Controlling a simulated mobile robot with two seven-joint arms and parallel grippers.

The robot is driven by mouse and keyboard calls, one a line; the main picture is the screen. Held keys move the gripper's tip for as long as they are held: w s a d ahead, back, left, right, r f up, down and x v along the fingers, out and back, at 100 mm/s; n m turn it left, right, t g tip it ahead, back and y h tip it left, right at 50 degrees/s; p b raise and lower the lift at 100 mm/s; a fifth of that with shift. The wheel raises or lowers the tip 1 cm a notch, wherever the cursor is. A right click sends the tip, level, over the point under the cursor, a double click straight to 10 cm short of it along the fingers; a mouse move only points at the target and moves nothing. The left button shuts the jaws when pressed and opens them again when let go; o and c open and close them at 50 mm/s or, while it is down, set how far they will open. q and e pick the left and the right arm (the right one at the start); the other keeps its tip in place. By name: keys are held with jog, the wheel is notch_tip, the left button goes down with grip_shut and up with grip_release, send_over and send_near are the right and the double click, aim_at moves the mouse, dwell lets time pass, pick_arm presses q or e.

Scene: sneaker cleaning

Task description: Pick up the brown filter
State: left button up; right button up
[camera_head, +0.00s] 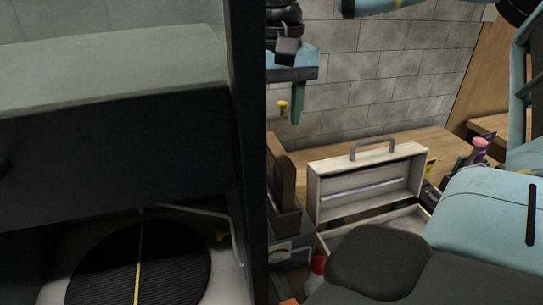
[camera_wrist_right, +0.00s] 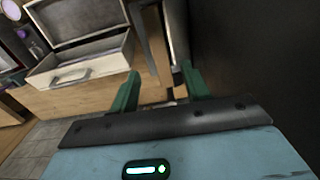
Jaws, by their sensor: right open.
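A brown upright slab, which looks like the brown filter (camera_head: 281,170), stands in a dark holder (camera_head: 286,222) beside the dark upright panel in the head view. My right gripper (camera_head: 297,103) hangs above it and a little to the right, pointing down, clear of it. My left gripper is not in view.
An open pale case (camera_head: 315,190) with a handle stands on the wooden bench (camera_head: 300,156); it also shows in the wrist view (camera_wrist_right: 125,45). A dark upright panel (camera_head: 247,150) borders the left. A black ridged round mat (camera_head: 105,262) lies in the left compartment.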

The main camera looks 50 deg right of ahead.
aim_at(277, 149)
jog(key=shift+s+a+f, duration=0.1)
jog(key=shift+f, duration=3.75)
jog(key=c, duration=1)
jog(key=shift+r, duration=0.1)
